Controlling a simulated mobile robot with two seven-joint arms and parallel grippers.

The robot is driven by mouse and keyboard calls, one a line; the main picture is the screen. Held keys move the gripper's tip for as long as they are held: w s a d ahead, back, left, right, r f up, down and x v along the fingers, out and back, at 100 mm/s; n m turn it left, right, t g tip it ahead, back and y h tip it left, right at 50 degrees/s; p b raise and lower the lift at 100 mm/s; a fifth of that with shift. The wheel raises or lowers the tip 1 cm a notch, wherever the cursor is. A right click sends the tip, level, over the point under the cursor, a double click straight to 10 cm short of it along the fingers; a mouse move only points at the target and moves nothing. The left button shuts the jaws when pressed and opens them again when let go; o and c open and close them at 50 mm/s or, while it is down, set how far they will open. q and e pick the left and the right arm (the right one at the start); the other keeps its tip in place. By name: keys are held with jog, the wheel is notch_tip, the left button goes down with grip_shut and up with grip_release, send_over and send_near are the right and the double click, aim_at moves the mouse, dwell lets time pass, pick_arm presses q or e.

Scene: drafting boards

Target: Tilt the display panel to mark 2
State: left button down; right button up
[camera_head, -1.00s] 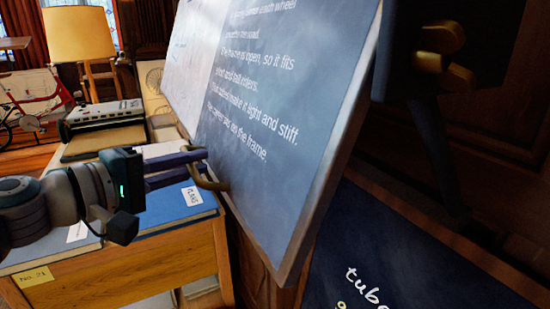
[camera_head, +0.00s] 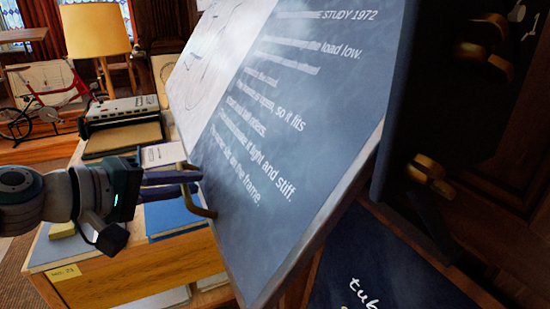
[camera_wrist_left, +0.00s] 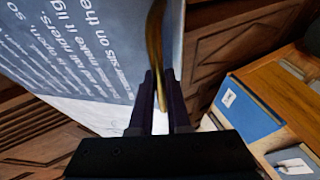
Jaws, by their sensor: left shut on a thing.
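The display panel (camera_head: 290,110) is a large blue-grey board with white lettering and a pale drawing at its left. It leans at a slant in the head view. A curved brass handle (camera_head: 203,208) sits at its lower left edge. My left gripper (camera_head: 195,176) is shut on this handle. In the left wrist view the handle (camera_wrist_left: 156,60) runs between the two dark fingers (camera_wrist_left: 160,95), with the panel (camera_wrist_left: 85,50) behind it. Brass fittings (camera_head: 430,172) show on the dark support at right. I cannot read any numbered mark. My right gripper is not in view.
A wooden desk (camera_head: 130,287) with a blue book (camera_head: 172,217) and a typewriter-like machine (camera_head: 122,112) stands at left, close to my left arm. A lamp (camera_head: 95,32) stands behind. A dark board with white lettering (camera_head: 385,270) is at lower right.

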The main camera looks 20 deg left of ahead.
pick_arm(q)
jog(key=c, duration=0.9)
grip_release()
jog(key=shift+s, duration=0.1)
jog(key=b+v, duration=0.1)
jog(key=v, duration=0.8)
jog(key=shift+s+a+r, duration=0.1)
jog(key=shift+s+r, duration=0.05)
jog(key=shift+s, duration=0.2)
